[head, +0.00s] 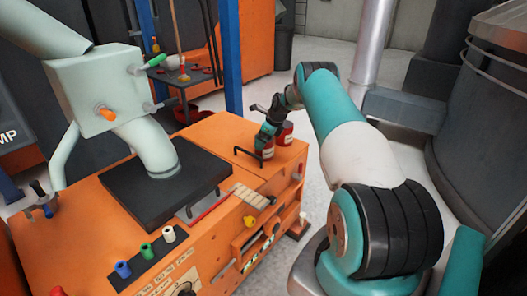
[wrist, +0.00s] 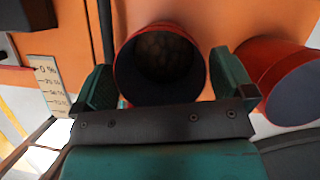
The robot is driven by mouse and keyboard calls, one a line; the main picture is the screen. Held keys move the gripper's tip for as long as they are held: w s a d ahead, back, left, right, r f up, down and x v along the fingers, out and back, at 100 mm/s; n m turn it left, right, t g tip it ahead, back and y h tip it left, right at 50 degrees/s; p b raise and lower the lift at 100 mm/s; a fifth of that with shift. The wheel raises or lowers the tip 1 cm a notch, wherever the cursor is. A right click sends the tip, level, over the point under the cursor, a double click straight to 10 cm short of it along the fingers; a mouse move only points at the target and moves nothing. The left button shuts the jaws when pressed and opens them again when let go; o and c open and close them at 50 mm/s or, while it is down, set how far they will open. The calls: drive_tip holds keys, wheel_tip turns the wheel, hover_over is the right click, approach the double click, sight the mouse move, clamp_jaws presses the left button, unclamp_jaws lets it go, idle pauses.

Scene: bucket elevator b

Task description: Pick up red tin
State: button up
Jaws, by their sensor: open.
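Two red tins stand on the top of the orange machine near its far right corner, one at the front left (head: 265,152) and one at the back right (head: 286,136). My gripper (head: 267,135) is over them and partly hides them in the head view. In the wrist view one open-topped red tin (wrist: 160,28) lies between the two teal fingers of my gripper (wrist: 165,84). The fingers are apart, one on each side of this tin. Something dull brown and lumpy shows dimly inside it. The second red tin (wrist: 285,85) is just right of the right finger.
A pale scale plate (head: 249,195) lies nearer. A pale green chute (head: 147,140) rises at the left.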

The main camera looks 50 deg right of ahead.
drive_tip(key=shift+w+f, duration=0.2)
drive_tip(key=shift+f, duration=0.3)
drive_tip(key=c, duration=1.2)
drive_tip(key=shift+o, duration=0.2)
drive_tip(key=shift+r, duration=0.1)
